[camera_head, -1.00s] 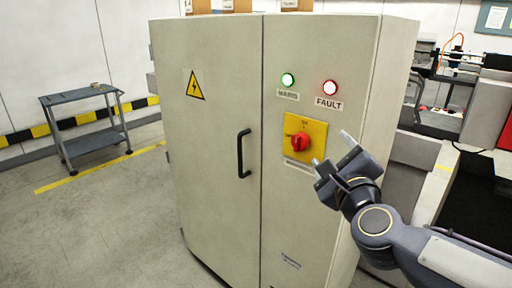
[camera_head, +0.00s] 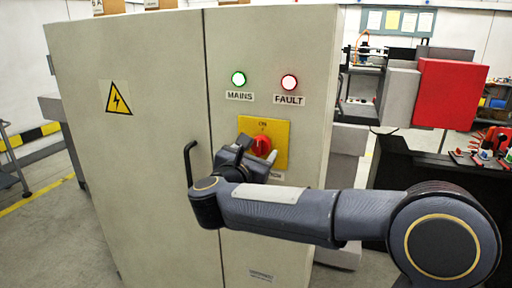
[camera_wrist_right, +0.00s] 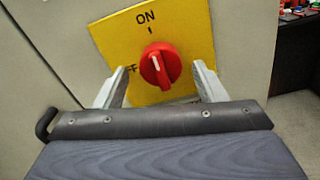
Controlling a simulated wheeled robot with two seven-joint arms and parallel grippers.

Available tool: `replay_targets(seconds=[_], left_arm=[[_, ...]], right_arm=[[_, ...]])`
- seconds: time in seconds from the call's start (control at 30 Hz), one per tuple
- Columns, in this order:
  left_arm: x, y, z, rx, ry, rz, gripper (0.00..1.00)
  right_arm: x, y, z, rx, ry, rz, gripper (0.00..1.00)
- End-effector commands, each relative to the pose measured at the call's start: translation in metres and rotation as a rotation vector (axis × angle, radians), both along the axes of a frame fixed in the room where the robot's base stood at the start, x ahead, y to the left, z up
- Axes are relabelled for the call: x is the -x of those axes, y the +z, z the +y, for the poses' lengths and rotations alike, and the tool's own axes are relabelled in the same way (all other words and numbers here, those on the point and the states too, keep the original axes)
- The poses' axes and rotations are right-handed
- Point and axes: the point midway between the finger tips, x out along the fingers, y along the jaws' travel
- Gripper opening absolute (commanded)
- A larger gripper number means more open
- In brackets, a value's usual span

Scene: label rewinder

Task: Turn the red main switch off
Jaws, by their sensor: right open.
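The red main switch (camera_head: 261,146) is a rotary knob on a yellow plate (camera_head: 280,130) on the grey cabinet's front. In the right wrist view the red knob (camera_wrist_right: 160,65) has a white pointer line, close to the ON mark and slightly tilted. "ON" is printed above it and a partly hidden "OFF" at the left. My right gripper (camera_head: 255,160) is in front of the plate; in the wrist view its fingers (camera_wrist_right: 158,88) are open, one on each side of the knob, with gaps. Contact cannot be seen. My left gripper is not in view.
The cabinet (camera_head: 150,180) has a black door handle (camera_head: 190,163) left of the switch. A machine with a red panel (camera_head: 450,93) stands at right.

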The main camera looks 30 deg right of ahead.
Motion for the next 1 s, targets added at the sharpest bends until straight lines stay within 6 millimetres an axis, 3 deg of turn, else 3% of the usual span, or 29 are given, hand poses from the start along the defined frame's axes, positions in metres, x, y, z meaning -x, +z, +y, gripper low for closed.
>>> replay_targets(seconds=[0.13,0.43,0.8,1.0], left_arm=[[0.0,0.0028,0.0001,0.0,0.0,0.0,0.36],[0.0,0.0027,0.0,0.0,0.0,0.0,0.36],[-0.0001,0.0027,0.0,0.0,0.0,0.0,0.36],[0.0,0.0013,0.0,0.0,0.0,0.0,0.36]], right_arm=[[-0.0087,0.0004,-0.0099,0.002,0.001,0.0,0.64],[-0.0107,-0.0002,-0.0125,0.002,0.001,0.0,0.64],[-0.0104,0.0,-0.0123,0.002,0.002,0.0,0.2],[-0.0104,-0.0004,-0.0122,0.011,0.002,0.01,0.2]])
